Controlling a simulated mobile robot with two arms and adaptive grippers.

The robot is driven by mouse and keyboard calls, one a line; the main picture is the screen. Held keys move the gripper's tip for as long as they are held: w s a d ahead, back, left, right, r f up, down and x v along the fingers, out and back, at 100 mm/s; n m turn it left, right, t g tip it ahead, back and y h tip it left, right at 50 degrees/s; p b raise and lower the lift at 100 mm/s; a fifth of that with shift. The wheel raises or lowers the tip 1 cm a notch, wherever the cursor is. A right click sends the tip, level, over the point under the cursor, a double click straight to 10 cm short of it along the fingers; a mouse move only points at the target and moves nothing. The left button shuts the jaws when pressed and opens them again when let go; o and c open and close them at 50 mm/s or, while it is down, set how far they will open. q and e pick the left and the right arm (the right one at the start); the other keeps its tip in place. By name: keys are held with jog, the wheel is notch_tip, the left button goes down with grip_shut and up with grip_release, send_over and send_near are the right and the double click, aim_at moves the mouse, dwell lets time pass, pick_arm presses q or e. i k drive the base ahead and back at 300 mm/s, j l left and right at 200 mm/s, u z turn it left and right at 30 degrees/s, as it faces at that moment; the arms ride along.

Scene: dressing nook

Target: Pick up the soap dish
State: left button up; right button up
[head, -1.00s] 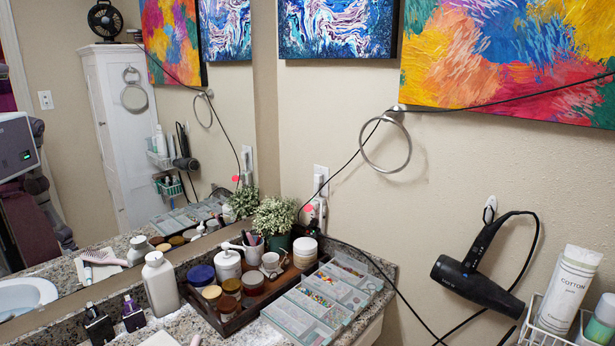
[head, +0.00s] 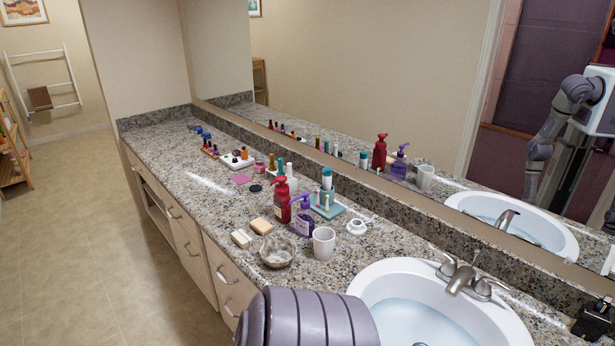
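A round greyish bowl-like dish (head: 278,252), which looks like the soap dish, sits near the counter's front edge, left of the sink. What lies inside it is not clear. A pale soap bar (head: 242,238) and a tan soap bar (head: 262,226) lie on the counter beside it. A white mug (head: 324,243) stands just right of it. A ribbed grey-purple part of my arm shows at the bottom, nearer to me than the dish. Neither gripper is in view.
The sink (head: 445,310) with its faucet (head: 462,278) is at right. A red pump bottle (head: 282,199), a purple pump bottle (head: 303,216) and a small white item (head: 356,226) stand behind the dish. The mirror (head: 400,130) backs the counter. Open floor (head: 85,230) lies left.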

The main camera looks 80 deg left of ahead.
aim_at(278, 252)
jog(key=u, duration=2.9)
jog(key=z, duration=0.4)
jog(key=i+j+z, duration=0.15)
jog(key=z, duration=0.2)
jog(key=i+j+z, duration=0.1)
jog(key=j+z, duration=0.2)
jog(key=j, duration=0.15)
jog(key=i+j+z, duration=0.1)
jog(key=j+z, duration=0.25)
